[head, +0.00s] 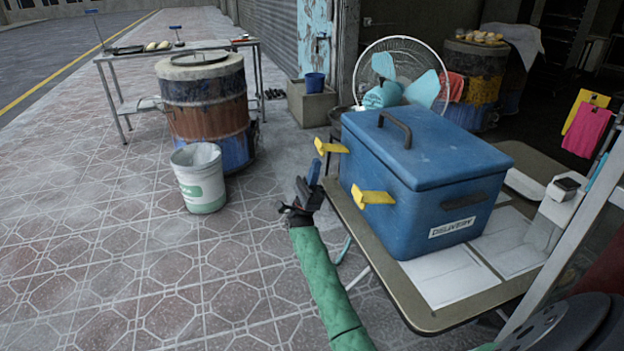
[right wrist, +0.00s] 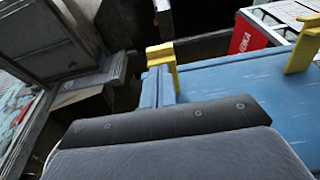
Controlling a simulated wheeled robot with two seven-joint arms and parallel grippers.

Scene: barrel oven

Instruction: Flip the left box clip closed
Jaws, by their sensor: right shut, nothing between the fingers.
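The blue delivery box (head: 440,205) stands on the table with its lid down. Two yellow clips stick out from its left side: the left clip (head: 330,147) at the far end and the other clip (head: 372,197) nearer. Both look flipped outward, open. My right gripper (head: 314,170) is shut and empty, just left of the box, below and between the clips in the picture. In the right wrist view, its blue fingers (right wrist: 159,86) show close to one yellow clip (right wrist: 163,56); contact cannot be told. Another yellow clip (right wrist: 304,48) is at the right. My left gripper is out of view.
The table (head: 395,290) has a bare front edge and papers beside the box. A fan (head: 400,75) stands behind the box. A white bucket (head: 199,180) and a barrel oven (head: 205,105) stand on the pavement at left.

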